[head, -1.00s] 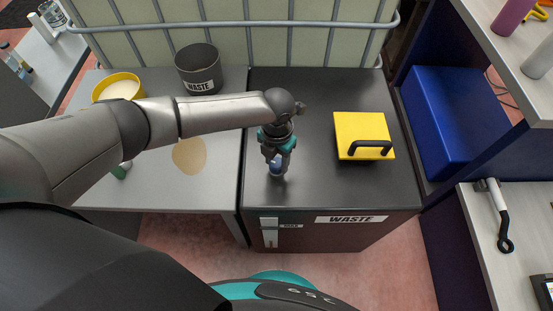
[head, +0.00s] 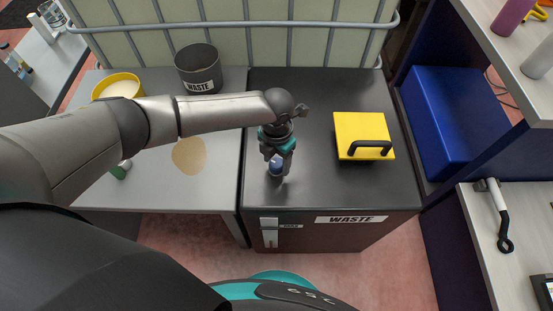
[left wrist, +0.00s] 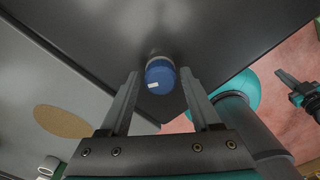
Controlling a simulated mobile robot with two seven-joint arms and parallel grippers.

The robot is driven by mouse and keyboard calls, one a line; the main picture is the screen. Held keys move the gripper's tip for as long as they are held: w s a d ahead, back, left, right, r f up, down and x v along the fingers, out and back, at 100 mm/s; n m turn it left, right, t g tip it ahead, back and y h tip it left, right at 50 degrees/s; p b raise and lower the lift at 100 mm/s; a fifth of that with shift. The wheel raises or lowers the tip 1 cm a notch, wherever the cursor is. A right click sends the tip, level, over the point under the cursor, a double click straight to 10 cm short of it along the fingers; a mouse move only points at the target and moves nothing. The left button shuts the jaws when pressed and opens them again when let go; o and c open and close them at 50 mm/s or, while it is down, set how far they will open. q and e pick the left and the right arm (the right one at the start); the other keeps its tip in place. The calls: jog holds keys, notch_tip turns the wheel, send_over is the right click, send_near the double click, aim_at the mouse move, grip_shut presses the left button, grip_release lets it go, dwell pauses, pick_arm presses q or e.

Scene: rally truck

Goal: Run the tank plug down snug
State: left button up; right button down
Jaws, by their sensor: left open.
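The tank plug is a round blue cap (left wrist: 160,76) with a small white label, standing on a short neck at the dark waste tank's top (head: 335,95), near its front edge. In the head view the plug (head: 276,168) is partly hidden by my left gripper (head: 276,172). My left gripper points down over it and is open. In the left wrist view its two fingers (left wrist: 160,82) stand on either side of the plug, with a narrow gap visible at each side. What looks like my right gripper (left wrist: 298,90) shows at the right edge of that view; its jaws are unclear.
A yellow block with a black handle (head: 362,135) sits on the tank, right of the plug. A grey table (head: 215,170) adjoins at left, with a waste bin (head: 198,70) and yellow bowl (head: 115,85). A blue box (head: 455,120) stands at right.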

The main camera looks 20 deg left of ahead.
pick_arm(q)
jog(key=n, duration=1.1)
jog(key=c, duration=0.7)
jog(key=m, duration=0.5)
jog(key=shift+m, duration=0.4)
jog(key=shift+c, duration=0.2)
jog(key=m, duration=0.6)
